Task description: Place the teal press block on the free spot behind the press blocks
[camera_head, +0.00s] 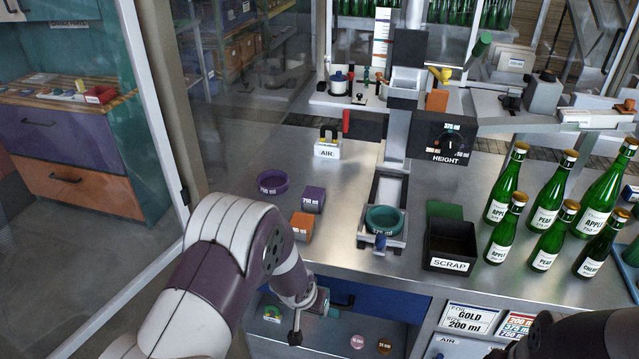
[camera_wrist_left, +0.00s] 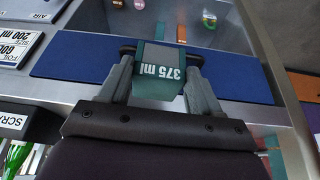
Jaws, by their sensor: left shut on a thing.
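The teal press block (camera_wrist_left: 158,73), marked 375 ml, sits between the two fingers of my left gripper (camera_wrist_left: 160,85) in the left wrist view. In the head view my left gripper (camera_head: 311,305) is low in front of the counter's front edge, with a bit of teal showing at it. The purple press block (camera_head: 313,199) and the orange press block (camera_head: 302,226) stand on the counter, left of the press. The counter just behind the purple block is bare. A dark part of my right arm shows at the bottom right; its fingers cannot be made out.
A purple ring (camera_head: 272,182) lies left of the purple block. The press (camera_head: 397,185) holds a teal ring (camera_head: 384,219). The black SCRAP bin (camera_head: 451,244) and several green bottles (camera_head: 549,205) stand to the right.

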